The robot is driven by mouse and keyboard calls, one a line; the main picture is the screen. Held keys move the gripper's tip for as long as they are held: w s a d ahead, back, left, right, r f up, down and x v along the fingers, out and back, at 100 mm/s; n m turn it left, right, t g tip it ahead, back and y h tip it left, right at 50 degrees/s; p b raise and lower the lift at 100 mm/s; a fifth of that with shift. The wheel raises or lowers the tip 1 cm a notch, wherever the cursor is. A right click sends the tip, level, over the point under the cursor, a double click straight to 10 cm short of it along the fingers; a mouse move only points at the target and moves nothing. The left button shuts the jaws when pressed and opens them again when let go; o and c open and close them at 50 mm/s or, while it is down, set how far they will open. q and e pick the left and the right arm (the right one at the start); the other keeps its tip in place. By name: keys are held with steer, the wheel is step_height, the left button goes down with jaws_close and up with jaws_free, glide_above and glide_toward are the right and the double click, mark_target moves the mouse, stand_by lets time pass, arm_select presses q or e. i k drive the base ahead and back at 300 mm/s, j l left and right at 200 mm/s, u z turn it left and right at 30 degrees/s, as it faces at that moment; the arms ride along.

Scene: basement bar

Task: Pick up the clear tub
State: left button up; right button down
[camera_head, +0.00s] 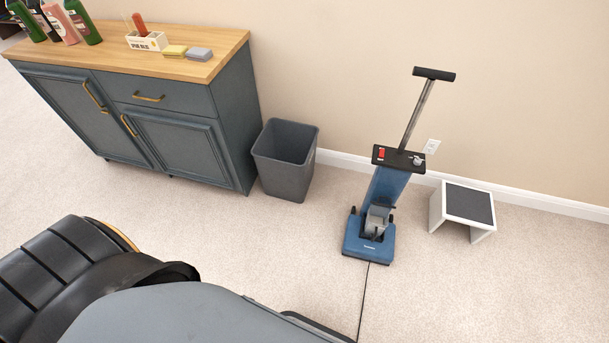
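I see no clear tub in the head view. Neither of my grippers shows in this view either. Only a dark part of my own body fills the lower left corner.
A dark blue cabinet (180,127) with a wooden top holds bottles (82,22), a white caddy (148,41) and two sponges (187,53). A grey bin (284,175), a blue upright vacuum (385,195) with a cord and a step stool (467,207) stand along the wall. Carpet (500,290) is clear at right.

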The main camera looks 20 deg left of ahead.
mark_target(376, 221)
steer(key=u, duration=0.95)
steer(key=z, duration=2.05)
steer(key=j+z, duration=0.45)
steer(key=k+j+z, duration=0.1)
steer(key=j+z, duration=0.25)
steer(key=z, duration=0.15)
steer(key=k+j+z, duration=0.15)
steer(key=j+z, duration=0.3)
steer(key=k+j+z, duration=0.15)
steer(key=z, duration=0.3)
steer(key=k+j+z, duration=0.2)
steer(key=k+j, duration=0.75)
